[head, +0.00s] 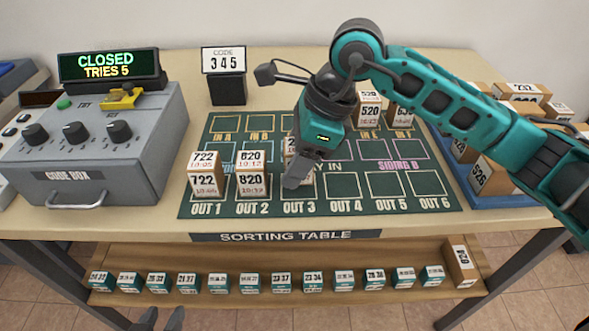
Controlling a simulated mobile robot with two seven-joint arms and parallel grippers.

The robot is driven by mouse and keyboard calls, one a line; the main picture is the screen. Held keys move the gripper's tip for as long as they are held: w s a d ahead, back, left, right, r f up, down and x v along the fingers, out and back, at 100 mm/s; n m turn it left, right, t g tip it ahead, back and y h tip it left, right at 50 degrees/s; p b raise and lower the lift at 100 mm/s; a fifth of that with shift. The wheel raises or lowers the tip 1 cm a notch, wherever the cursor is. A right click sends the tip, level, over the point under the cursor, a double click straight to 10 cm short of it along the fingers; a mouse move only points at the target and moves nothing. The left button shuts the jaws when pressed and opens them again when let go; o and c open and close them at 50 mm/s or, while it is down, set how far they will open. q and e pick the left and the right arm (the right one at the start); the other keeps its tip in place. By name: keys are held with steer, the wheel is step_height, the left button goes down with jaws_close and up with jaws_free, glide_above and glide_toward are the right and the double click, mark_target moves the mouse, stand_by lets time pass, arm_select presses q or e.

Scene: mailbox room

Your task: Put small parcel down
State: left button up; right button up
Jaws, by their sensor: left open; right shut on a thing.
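My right gripper (298,178) comes down over the sorting mat (330,190), just above the OUT 3 label. It is shut on a small parcel (290,145), mostly hidden behind the gripper; only a strip of its pale label shows at the left. I cannot tell whether the parcel touches the mat. My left gripper (160,319) is open at the bottom edge, low in front of the table, and looks empty. A parcel labelled 722 (205,175) stands in OUT 1 and one labelled 820 (251,173) in OUT 2.
OUT 4, OUT 5 and OUT 6 look empty. Parcels such as 520 (370,112) stand at the back right. A blue tray (480,198) of parcels is at the right. The code box (85,150) stands left, a code sign (224,60) behind. Small boxes line the lower shelf (230,255).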

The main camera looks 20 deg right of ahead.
step_height(320, 180, down, 2)
steer(key=shift+f, duration=0.25)
steer(key=shift+f+b, duration=0.15)
steer(key=shift+b, duration=0.15)
steer(key=o, duration=1.1)
arm_select(q)
steer(key=shift+f, duration=0.1)
arm_select(e)
steer(key=shift+d+r+p, duration=0.1)
steer(key=shift+r+p, duration=0.2)
steer(key=shift+r, duration=0.15)
arm_select(q)
steer(key=shift+s+a+p, duration=0.25)
steer(key=shift+a+p, duration=0.05)
steer(key=shift+p, duration=0.2)
arm_select(e)
steer(key=v, duration=1.1)
steer(key=shift+d+r, duration=0.2)
